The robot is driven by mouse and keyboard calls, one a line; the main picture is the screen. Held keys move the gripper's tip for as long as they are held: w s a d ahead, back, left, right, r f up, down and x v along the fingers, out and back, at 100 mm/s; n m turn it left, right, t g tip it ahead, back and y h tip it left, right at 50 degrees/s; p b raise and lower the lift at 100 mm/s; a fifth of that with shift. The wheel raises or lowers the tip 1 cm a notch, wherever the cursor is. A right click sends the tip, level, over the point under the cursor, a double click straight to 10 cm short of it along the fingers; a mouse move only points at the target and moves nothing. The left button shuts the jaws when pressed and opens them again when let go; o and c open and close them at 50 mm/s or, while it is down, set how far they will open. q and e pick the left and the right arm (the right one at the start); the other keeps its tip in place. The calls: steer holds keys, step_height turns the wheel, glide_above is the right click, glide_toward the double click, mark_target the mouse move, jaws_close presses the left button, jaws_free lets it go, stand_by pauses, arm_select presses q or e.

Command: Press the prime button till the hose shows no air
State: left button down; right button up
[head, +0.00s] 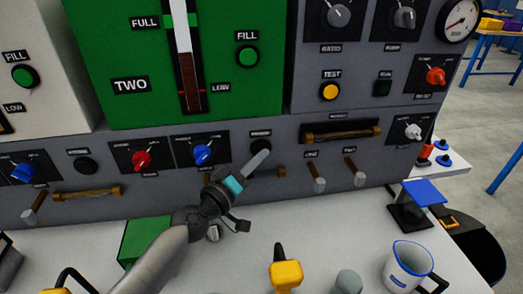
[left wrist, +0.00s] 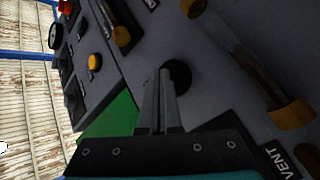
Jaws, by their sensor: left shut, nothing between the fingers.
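My left gripper (head: 260,157) is shut and empty, its fingertips at the lower grey panel. In the left wrist view the shut fingers (left wrist: 162,74) point at a dark round button (left wrist: 180,73); I cannot tell whether they touch it. In the head view a dark button sits just above the fingertips, under a label too small to read. A hose with brass ends (left wrist: 262,60) runs beside the button in the left wrist view; in the head view the arm partly hides it. Whether it holds air cannot be told. Another black button (head: 82,166) is further left. My right gripper is not in view.
A blue knob (head: 203,154) and a red knob (head: 141,159) are left of the gripper. Two levers (head: 318,183) hang to its right. On the white counter stand a measuring jug (head: 407,265), a yellow-topped object (head: 285,275) and a green box (head: 136,241).

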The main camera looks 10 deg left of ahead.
arm_select(q)
steer(key=shift+w+a, duration=0.15)
steer(key=shift+w, duration=0.15)
stand_by(0.4)
steer(key=shift+s, duration=0.1)
steer(key=shift+s+d, duration=0.3)
steer(key=shift+s, duration=0.4)
steer(key=s, duration=0.1)
steer(key=s+d+p, duration=0.1)
steer(key=s, duration=0.1)
steer(key=s+d, duration=0.1)
steer(key=shift+s+p, duration=0.3)
stand_by(3.2)
